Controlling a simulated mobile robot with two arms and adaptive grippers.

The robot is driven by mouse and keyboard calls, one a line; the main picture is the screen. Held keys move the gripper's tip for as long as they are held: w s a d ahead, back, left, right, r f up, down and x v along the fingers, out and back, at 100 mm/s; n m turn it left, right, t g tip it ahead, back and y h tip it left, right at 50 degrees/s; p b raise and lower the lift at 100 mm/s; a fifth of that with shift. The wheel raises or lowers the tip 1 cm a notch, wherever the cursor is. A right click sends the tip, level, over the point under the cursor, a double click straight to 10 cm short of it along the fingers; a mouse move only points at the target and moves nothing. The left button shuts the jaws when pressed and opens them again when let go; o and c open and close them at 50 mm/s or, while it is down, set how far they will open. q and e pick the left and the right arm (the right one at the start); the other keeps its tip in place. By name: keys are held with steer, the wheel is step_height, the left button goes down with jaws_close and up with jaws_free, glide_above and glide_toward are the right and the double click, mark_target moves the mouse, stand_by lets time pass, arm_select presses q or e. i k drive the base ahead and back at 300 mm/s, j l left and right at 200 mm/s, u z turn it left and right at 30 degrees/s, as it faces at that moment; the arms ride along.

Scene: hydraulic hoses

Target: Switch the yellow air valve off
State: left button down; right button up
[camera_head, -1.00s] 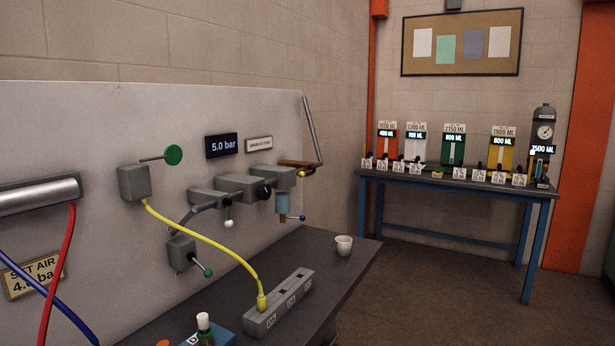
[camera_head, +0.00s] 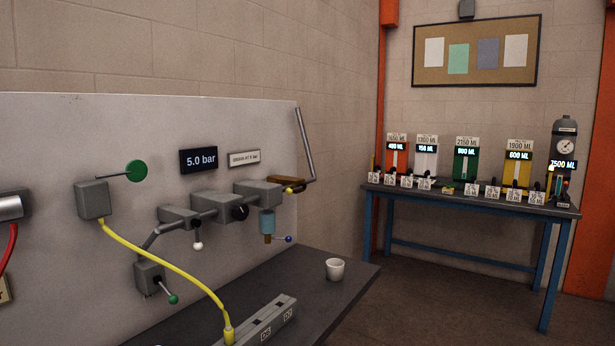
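A grey panel (camera_head: 60,130) on the left carries a row of grey air units. A yellow hose (camera_head: 165,262) runs from a grey box (camera_head: 93,199) with a green round handle (camera_head: 135,171) down to a grey block (camera_head: 268,318) on the bench. At the right end of the row, a small yellow-tipped part (camera_head: 290,189) sits beside a brown lever-like part (camera_head: 285,180) and a long grey rod (camera_head: 305,143). No label shows which part is the yellow air valve, and its setting cannot be told. Neither of my grippers is in view.
A white cup (camera_head: 335,269) stands on the dark bench (camera_head: 310,295). A blue-legged table (camera_head: 476,256) at the back holds several coloured units, one yellow (camera_head: 518,173). Open floor lies between bench and table.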

mark_target(288, 191)
steer(key=i+l, duration=0.2)
steer(key=l, duration=0.15)
steer(key=i+l, duration=0.2)
steer(key=l, duration=0.15)
steer(key=i+l+u, duration=0.1)
steer(key=l, duration=0.25)
steer(key=i+l, duration=0.25)
steer(key=i+l+u, duration=0.1)
steer(key=l, duration=0.4)
steer(key=i+l, duration=0.4)
steer(key=l, duration=0.35)
